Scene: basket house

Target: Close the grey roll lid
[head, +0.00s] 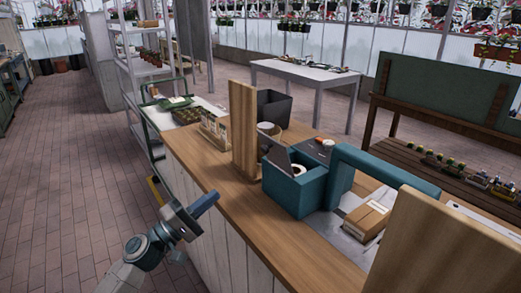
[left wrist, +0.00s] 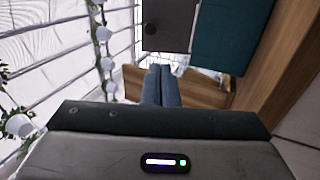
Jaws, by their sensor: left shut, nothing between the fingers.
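A teal box (head: 293,191) stands on the wooden counter. Its grey roll lid (head: 282,159) is raised and tilted open at the left side, and a white roll (head: 299,169) shows inside. My left gripper (head: 207,202) is shut and empty, with its blue-grey fingers together. It is beside the counter's left edge, to the left of the teal box and apart from the lid. In the left wrist view the closed fingertips (left wrist: 161,70) point toward a dark grey panel (left wrist: 167,24), likely the lid, beside a teal surface (left wrist: 228,35). My right gripper is not in view.
An upright wooden board (head: 243,130) stands on the counter (head: 240,205) behind the teal box. A teal arch (head: 385,172), a cardboard box (head: 367,220) and another wooden board (head: 415,240) are to the right. The counter's near left strip is clear, and open brick floor (head: 70,190) lies left.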

